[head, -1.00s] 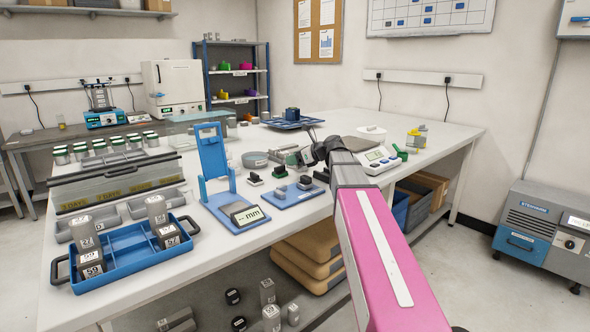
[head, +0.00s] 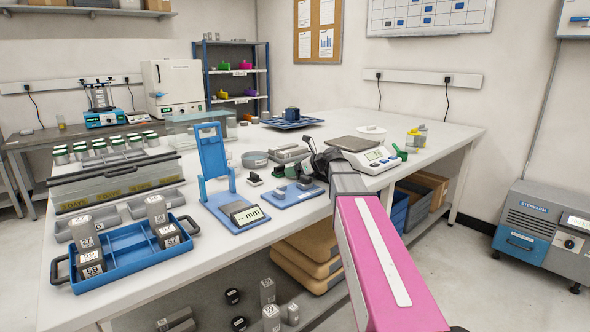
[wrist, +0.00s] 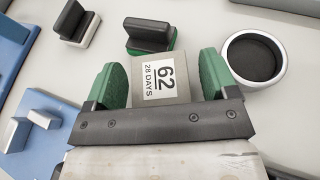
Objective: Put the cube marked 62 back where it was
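The cube marked 62 (wrist: 165,78) is grey with a white label reading "62 28 DAYS". I cannot clearly make out the cube in the head view, where my arm hides the gripper end. A blue tray (head: 128,258) with dark handles stands at the front left of the bench. It holds several grey labelled cubes, among them 59 (head: 91,264) and 57 (head: 168,236), and has bare floor between them.
A balance (head: 362,153) with a bare plate stands right of my arm. In the wrist view, a green-based block (wrist: 152,35) and a round dish (wrist: 253,60) lie beyond the gripper.

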